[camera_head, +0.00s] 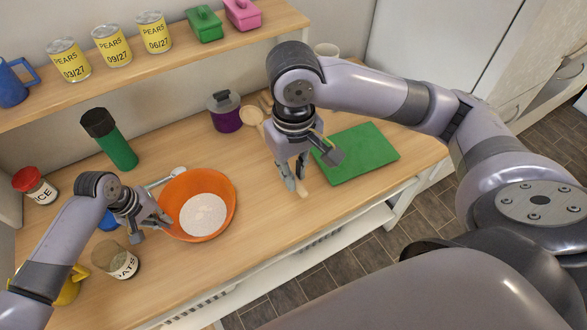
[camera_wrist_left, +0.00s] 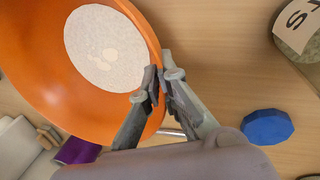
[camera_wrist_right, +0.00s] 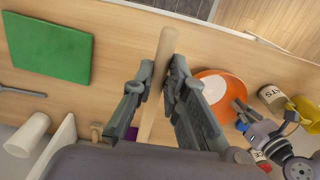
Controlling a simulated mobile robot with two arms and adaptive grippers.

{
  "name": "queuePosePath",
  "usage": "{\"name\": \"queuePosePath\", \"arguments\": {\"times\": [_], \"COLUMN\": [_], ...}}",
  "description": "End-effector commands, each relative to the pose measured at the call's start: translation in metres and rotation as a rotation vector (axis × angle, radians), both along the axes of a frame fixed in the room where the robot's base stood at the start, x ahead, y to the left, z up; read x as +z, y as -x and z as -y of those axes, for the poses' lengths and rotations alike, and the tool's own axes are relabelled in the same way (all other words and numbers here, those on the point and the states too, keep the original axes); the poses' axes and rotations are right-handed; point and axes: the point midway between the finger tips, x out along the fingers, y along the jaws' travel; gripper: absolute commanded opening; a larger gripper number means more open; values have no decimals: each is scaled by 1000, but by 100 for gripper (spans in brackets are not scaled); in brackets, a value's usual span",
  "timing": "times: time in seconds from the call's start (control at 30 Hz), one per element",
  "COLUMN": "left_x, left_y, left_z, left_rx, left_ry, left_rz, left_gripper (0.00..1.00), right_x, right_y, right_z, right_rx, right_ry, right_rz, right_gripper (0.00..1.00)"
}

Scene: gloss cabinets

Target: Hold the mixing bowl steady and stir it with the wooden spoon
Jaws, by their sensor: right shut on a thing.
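The orange mixing bowl (camera_head: 232,208) stands on the counter with white powder (camera_head: 203,214) in it. My left gripper (camera_head: 160,222) is at its left rim. In the left wrist view the fingertips (camera_wrist_left: 161,82) sit close together on either side of the bowl's rim (camera_wrist_left: 140,22); whether they press on it cannot be told. The wooden spoon (camera_head: 252,115) lies right of the bowl, its head toward the wall and its handle toward the front edge. My right gripper (camera_head: 296,188) is shut on the handle (camera_wrist_right: 166,45); whether the spoon is lifted is unclear.
A green board (camera_head: 362,152) lies right of the spoon. The oats jar (camera_head: 116,261) and a blue lid (camera_head: 107,221) are near my left gripper. A green bottle (camera_head: 112,140) and a purple jar (camera_head: 224,112) stand behind. The counter between bowl and spoon is clear.

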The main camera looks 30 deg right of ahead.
Motion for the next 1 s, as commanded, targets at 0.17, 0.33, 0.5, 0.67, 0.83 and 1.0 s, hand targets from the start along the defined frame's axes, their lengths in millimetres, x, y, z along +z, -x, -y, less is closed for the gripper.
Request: {"name": "queuePosePath", "arguments": {"times": [0.17,0.33,0.5,0.67,0.83,1.0], "left_x": [-4,-4,-5,-6,-6,-6], "left_y": [4,4,4,5,5,5], "left_z": [1,1,1,1,1,1], "left_rx": [-3,-3,-3,-5,-5,-5], "left_ry": [-1,-1,-2,-2,-2,-3], "left_rz": [-8,-9,-10,-11,-11,-12], "left_gripper": [0,0,0,0,0,0], "right_x": [2,4,5,5,5,6], "right_y": [0,0,0,0,0,0], "right_z": [0,0,0,0,0,0], "right_rx": [0,0,0,0,0,0], "right_ry": [0,0,0,0,0,0], "right_rz": [0,0,0,0,0,0], "right_gripper": [0,0,0,0,0,0]}}
